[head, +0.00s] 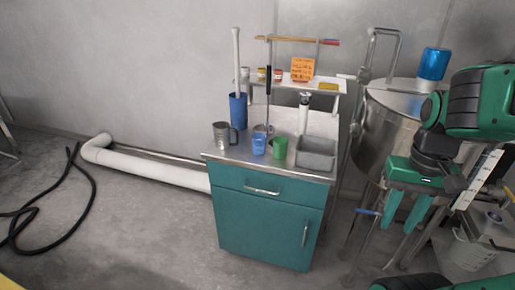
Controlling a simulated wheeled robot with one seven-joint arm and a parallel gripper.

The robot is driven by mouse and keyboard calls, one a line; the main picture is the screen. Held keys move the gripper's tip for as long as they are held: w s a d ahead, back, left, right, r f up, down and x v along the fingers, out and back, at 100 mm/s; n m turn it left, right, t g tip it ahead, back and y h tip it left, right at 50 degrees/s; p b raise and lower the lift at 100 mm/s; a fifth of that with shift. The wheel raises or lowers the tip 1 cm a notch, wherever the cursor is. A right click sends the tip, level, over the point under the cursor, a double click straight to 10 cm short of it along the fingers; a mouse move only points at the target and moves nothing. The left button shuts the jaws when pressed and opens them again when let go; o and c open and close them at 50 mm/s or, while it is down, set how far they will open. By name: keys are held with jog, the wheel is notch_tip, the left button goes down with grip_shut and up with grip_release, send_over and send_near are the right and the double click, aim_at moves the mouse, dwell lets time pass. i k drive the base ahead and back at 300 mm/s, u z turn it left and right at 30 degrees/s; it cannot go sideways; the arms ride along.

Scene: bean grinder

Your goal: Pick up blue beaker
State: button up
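The blue beaker (259,145) stands upright on the metal top of a teal cabinet (262,218). A green cup (280,148) is close to its right, and a metal mug (222,135) is to its left. A clear or metal vessel (263,130) is partly hidden behind the beaker. My gripper (405,222) hangs at the right, well away from the beaker, with its two green fingers pointing down and apart. Nothing shows between the fingers.
A large metal tank (385,118) stands right of the cabinet. A black hose (82,185) lies on the open floor at left.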

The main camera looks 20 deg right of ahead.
aim_at(259, 146)
jog(key=z, duration=1.85)
jog(key=k, duration=1.15)
jog(key=u, duration=1.45)
jog(key=i, duration=1)
jog(key=z, duration=0.1)
